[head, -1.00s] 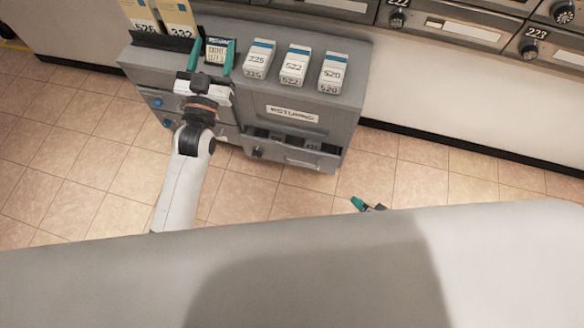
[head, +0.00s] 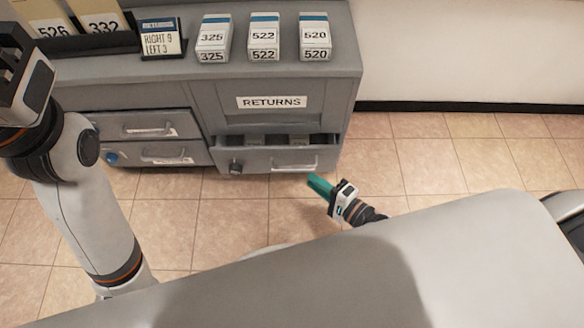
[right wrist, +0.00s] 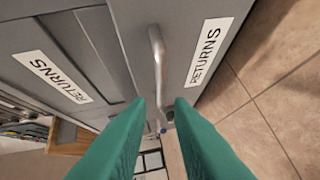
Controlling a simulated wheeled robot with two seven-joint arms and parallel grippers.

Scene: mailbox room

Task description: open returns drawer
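The returns drawer (head: 270,160) is at the lower right of the grey cabinet, below the RETURNS label (head: 271,102). It stands a little out, with a narrow view of its inside above the front. Its bar handle (head: 296,165) also shows in the right wrist view (right wrist: 157,60). My right gripper (head: 320,186) is just in front of the drawer, low and to the right. In the right wrist view its teal fingers are apart, with the handle in line with the gap; contact cannot be told. My left gripper (head: 20,85) is cut off at the left edge, its fingers out of sight.
Labelled white boxes (head: 263,38) and a small sign (head: 161,38) stand on the cabinet top. Closed drawers (head: 150,124) lie to the left, one with a blue knob. The tiled floor (head: 440,150) to the right is clear.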

